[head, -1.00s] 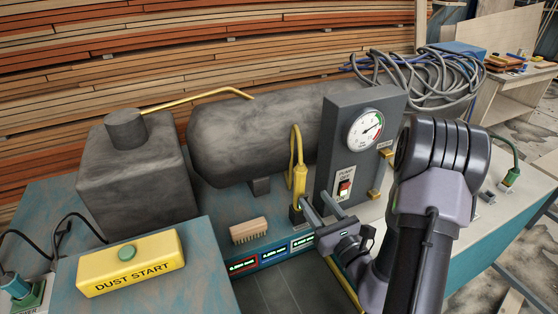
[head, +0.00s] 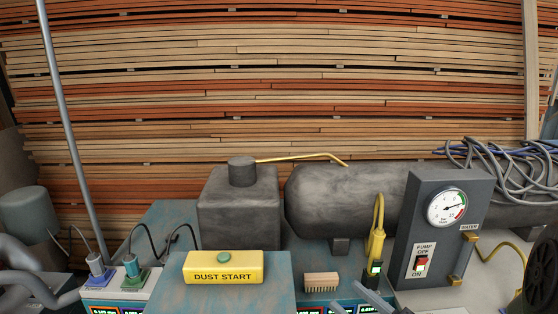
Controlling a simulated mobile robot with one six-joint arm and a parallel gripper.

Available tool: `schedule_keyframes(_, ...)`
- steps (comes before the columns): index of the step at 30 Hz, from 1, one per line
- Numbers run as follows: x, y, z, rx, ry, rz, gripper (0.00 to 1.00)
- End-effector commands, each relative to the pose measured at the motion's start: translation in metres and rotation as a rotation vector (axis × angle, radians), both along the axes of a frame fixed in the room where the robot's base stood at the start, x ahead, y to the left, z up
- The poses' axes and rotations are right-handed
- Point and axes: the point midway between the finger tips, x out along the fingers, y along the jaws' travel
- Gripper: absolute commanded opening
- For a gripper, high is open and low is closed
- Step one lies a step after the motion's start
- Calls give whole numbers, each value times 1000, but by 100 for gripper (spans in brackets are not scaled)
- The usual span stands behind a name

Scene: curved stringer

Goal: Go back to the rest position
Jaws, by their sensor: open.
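My gripper (head: 348,299) shows only by its two grey finger ends at the bottom edge of the head view. The fingers are apart with nothing between them. They are just in front of and below the yellow plug (head: 376,245), which stands upright in a dark socket with a lit green display. The rest of my gripper is cut off by the frame. A dark rounded part at the right edge looks like my arm.
A grey pump panel (head: 408,255) with a pressure gauge (head: 446,207) stands right of the plug. A wooden brush (head: 321,282), a yellow DUST START box (head: 223,267) and a dark tank (head: 335,200) are near. Blue (head: 97,267) and green (head: 133,270) plugs stand at left.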

Motion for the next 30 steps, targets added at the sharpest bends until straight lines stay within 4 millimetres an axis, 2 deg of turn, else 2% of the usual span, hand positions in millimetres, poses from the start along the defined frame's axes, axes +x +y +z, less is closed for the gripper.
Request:
schedule_keyframes(2,-17,37,10,-81,-21,149,49)
schedule_keyframes(5,-57,90,16,-245,-44,394,49)
schedule_keyframes(7,-104,127,9,-454,-70,618,49)
schedule_keyframes(9,-160,142,-12,-789,-114,852,49)
schedule_keyframes(11,-190,129,-31,-1108,-164,975,49)
schedule_keyframes(12,-199,113,-37,-1309,-205,1010,49)
schedule_keyframes(15,-197,75,-30,-1719,-311,984,49)
schedule_keyframes(18,-188,54,-12,-1955,-391,908,49)
schedule_keyframes(21,-183,46,-2,-2042,-422,868,49)
schedule_keyframes(30,-183,45,-1,-2046,-422,867,49)
